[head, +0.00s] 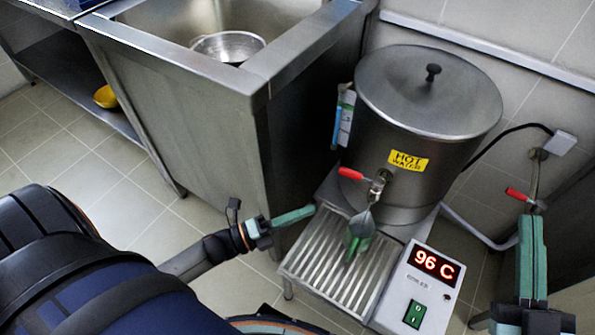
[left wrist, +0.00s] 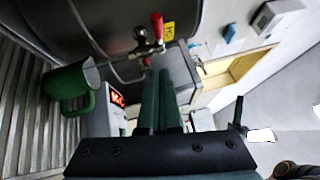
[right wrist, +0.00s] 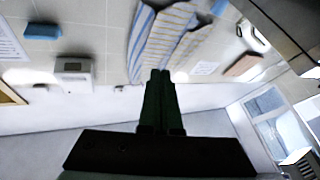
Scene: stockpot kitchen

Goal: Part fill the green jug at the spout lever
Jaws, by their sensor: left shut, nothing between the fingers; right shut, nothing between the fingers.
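The green jug (head: 358,246) stands on the slatted drip tray (head: 318,270) below the spout (head: 377,187) of the steel hot water urn (head: 425,100). In the left wrist view the jug (left wrist: 66,82) shows its open mouth and handle. The red spout lever (head: 350,174) points left in the head view; it also shows in the left wrist view (left wrist: 157,24). A pale grey shape lies between spout and jug; I cannot tell whether it is water. My left gripper (head: 312,209) is shut and empty, left of the jug, apart from it. My right gripper (head: 531,217) is shut and empty at the far right.
A second red lever (head: 517,194) sits on a wall pipe by my right gripper. A display box (head: 432,264) reading 96 C stands right of the tray. A steel sink (head: 180,30) holding a pan (head: 228,46) is at left. A yellow bowl (head: 106,97) sits on the lower shelf.

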